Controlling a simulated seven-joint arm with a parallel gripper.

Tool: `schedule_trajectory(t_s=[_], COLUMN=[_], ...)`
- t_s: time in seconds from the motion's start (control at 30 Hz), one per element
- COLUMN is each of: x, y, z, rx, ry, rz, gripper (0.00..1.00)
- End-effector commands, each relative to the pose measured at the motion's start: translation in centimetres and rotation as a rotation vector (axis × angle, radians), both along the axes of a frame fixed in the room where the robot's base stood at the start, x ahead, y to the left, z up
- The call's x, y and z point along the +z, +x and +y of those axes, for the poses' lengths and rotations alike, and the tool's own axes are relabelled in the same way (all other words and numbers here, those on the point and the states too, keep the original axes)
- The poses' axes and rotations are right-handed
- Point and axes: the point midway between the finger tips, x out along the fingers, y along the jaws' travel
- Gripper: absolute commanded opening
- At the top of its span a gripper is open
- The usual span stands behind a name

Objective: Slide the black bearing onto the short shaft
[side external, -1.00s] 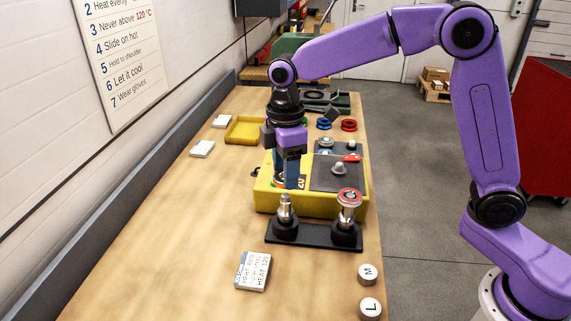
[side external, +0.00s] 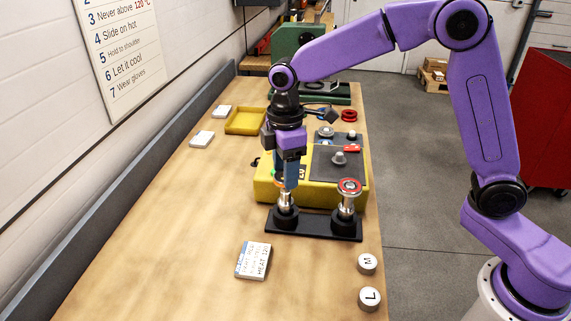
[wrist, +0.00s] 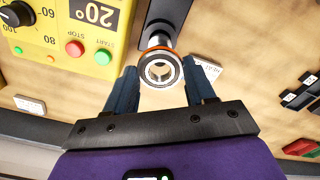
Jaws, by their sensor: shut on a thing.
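My gripper (side external: 289,184) points down with its blue fingers just above the short shaft (side external: 286,199), the left post of the black stand (side external: 314,234). In the wrist view my gripper (wrist: 162,78) is shut on the black bearing (wrist: 177,74), a dark ring with a bright metal face and an orange edge. The bearing sits between the fingertips, and the metal short shaft (wrist: 157,38) shows right behind it, roughly in line. I cannot tell whether the shaft tip has entered the bore. The fingers mostly hide the bearing in the side view.
The taller right post (side external: 347,205) carries a red-rimmed bearing (side external: 350,187). The yellow heater box (side external: 263,185) stands close behind the stand. A printed card (side external: 254,260) and two round labelled weights, M (side external: 367,263) and L (side external: 369,298), lie in front.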

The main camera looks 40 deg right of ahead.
Motion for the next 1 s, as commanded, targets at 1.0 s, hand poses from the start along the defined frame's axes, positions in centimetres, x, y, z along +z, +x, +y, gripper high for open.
schedule_trajectory(t_s=[1.0], x=[-2.5], y=[0.0], z=[0.0], rx=[0.0], ry=[0.0], rz=[0.0], gripper=[0.18])
